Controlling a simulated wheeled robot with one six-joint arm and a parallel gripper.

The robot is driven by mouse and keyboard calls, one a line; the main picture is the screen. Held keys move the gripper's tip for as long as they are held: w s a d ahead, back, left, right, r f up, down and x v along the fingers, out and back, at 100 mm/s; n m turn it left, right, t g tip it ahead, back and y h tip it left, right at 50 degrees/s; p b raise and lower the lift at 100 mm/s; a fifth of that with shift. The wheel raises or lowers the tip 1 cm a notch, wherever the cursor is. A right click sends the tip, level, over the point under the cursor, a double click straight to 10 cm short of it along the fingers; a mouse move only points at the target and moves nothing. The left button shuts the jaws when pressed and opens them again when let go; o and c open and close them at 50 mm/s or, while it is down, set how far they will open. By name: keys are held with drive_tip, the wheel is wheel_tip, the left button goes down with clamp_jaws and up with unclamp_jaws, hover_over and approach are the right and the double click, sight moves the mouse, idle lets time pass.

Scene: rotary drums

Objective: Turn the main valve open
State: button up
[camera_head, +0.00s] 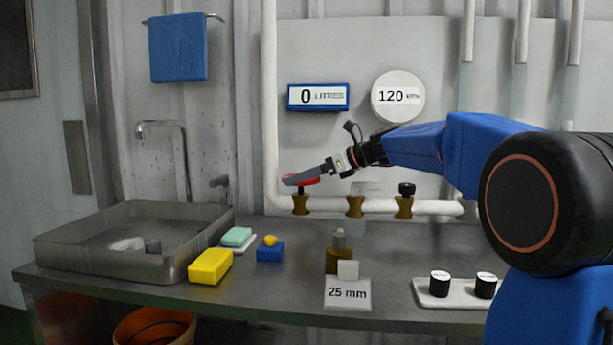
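A valve with a red handle (308,181) and a brass body (300,204) sits at the left end of the white horizontal pipe (430,207) on the back wall. I take it to be the main valve, though no label on it can be read. My gripper (292,180) reaches in from the right, with its grey fingers overlapping the red handle in the picture. Part of the handle is hidden behind them. I cannot tell whether the fingers touch or grip it.
Two more brass valves, a middle one (355,205) and a black-knobbed one (404,204), sit close to the right. The display (318,97) reads 0, the round gauge (398,96) 120. Below are a steel sink (85,258), sponges, a "25 mm" card (347,294) and a white tray (455,300).

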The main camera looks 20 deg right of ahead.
drive_tip(key=c, duration=0.8)
drive_tip(key=shift+o, duration=0.4)
drive_tip(key=shift+y, duration=0.3)
drive_tip(key=shift+w+d+n+g+y, duration=0.15)
drive_tip(key=shift+n+g+y, duration=0.15)
drive_tip(key=shift+n+g, duration=0.35)
drive_tip(key=shift+w+d+n+g+y, duration=0.15)
drive_tip(key=shift+n+g+y, duration=0.15)
drive_tip(key=shift+n+g, duration=0.35)
drive_tip(key=shift+w+n+g+y, duration=0.15)
drive_tip(key=shift+n+g+y, duration=0.45)
drive_tip(key=shift+n+g, duration=1.15)
drive_tip(key=shift+g, duration=0.35)
drive_tip(key=o, duration=0.8)
drive_tip(key=shift+o, duration=0.2)
